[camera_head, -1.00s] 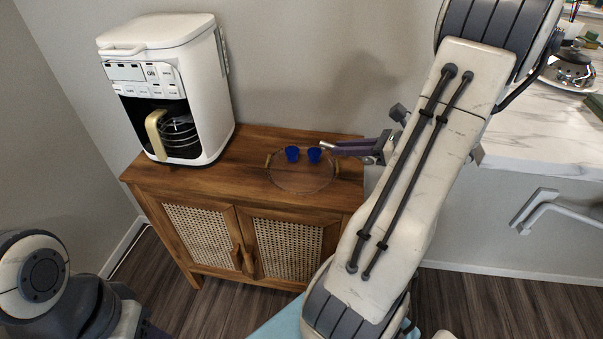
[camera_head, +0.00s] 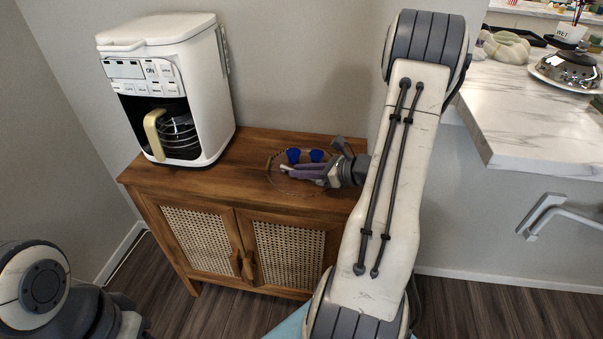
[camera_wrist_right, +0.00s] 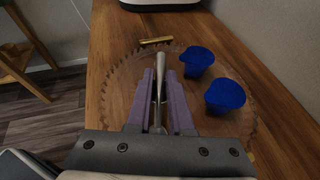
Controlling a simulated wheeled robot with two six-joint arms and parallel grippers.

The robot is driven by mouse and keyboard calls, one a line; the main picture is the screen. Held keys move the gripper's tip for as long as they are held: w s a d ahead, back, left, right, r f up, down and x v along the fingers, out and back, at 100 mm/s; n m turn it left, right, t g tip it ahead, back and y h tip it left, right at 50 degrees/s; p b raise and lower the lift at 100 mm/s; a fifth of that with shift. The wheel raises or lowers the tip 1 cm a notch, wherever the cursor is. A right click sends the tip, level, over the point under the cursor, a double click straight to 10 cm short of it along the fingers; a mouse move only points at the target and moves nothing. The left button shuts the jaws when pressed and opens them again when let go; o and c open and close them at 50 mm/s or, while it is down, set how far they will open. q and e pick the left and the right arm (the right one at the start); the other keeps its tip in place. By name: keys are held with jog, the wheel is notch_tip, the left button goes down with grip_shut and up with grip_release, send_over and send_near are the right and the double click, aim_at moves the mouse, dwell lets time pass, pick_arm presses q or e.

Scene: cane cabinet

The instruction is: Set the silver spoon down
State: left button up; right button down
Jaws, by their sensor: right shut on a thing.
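My right gripper (camera_head: 290,172) reaches in from the right over the round clear tray (camera_head: 307,194) on the wooden cabinet. In the right wrist view, its purple fingers (camera_wrist_right: 161,98) are shut on the silver spoon (camera_wrist_right: 161,58). The spoon points away from the gripper, over the tray, toward its gold far handle (camera_wrist_right: 155,40). I cannot tell whether the spoon touches the tray. Two blue cups (camera_wrist_right: 196,61) (camera_wrist_right: 225,95) stand on the tray to the right of the fingers. Part of my left arm shows at the lower left; its fingers are not visible.
A white coffee maker (camera_head: 170,85) with a glass pot stands on the left of the cabinet top (camera_head: 225,178). A marble counter (camera_head: 530,120) with a silver domed dish (camera_head: 570,68) is at the right. Bare wood lies between coffee maker and tray.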

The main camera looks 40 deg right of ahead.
jog(key=shift+f, duration=0.2)
jog(key=c, duration=0.8)
grip_release()
jog(key=shift+r, duration=0.2)
jog(key=shift+s+d+r, duration=0.1)
jog(key=shift+s+d, duration=0.05)
jog(key=shift+s, duration=0.1)
jog(key=p+v, duration=0.1)
jog(key=v, duration=1)
jog(key=shift+s+p, duration=0.25)
jog(key=shift+p, duration=0.05)
